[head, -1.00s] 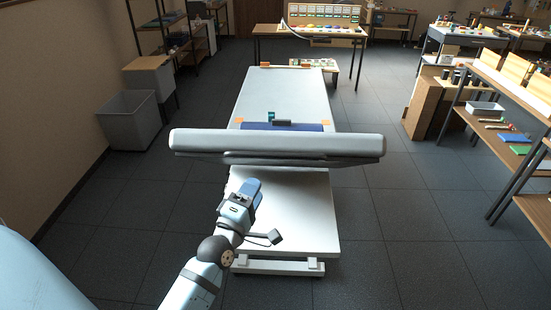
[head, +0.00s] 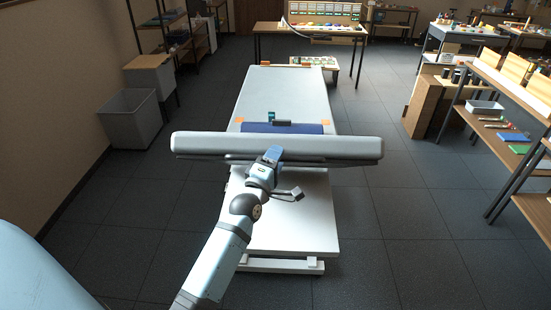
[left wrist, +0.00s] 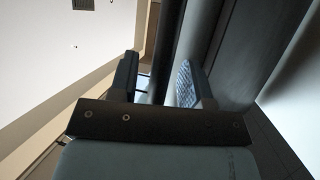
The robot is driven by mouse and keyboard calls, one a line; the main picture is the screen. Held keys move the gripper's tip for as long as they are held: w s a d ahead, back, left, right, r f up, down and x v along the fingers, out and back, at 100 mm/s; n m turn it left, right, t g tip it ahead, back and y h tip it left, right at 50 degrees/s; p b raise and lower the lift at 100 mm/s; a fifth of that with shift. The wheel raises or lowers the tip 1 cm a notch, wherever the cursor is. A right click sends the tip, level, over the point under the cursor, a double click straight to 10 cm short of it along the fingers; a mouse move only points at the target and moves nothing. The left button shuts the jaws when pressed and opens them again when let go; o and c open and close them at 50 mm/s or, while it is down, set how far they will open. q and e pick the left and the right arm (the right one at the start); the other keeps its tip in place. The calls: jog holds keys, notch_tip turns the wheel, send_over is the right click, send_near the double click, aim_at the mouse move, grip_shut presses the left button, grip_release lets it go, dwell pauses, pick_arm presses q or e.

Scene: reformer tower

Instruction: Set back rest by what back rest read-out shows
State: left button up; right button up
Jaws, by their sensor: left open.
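The back rest (head: 330,146) is a long pale grey padded panel lying crosswise over the near half of the white bed (head: 290,215). It is raised, with a darker rail along its underside. My left gripper (head: 272,152) is at the middle of its near lower edge and overlaps it in the head view. In the left wrist view my left gripper's fingers (left wrist: 158,82) are apart, with long grey edges beyond and between them. I cannot tell whether they touch. A small dark box (head: 282,123) and a teal piece (head: 271,117) stand behind the back rest; no reading is legible.
A grey bin (head: 132,120) and shelves stand at the left. A shelf rack with a green book (head: 521,149) and tray (head: 485,108) stands at the right. A table (head: 268,31) is at the back. The dark floor is clear on both sides of the bed.

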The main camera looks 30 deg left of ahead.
aim_at(276, 134)
pick_arm(q)
grip_shut()
jog(key=w+a+r+p, duration=0.2)
jog(key=w+r+p, duration=0.1)
jog(key=r, duration=0.2)
jog(key=shift+w+a+r, duration=0.15)
jog(key=shift+w, duration=0.15)
grip_release()
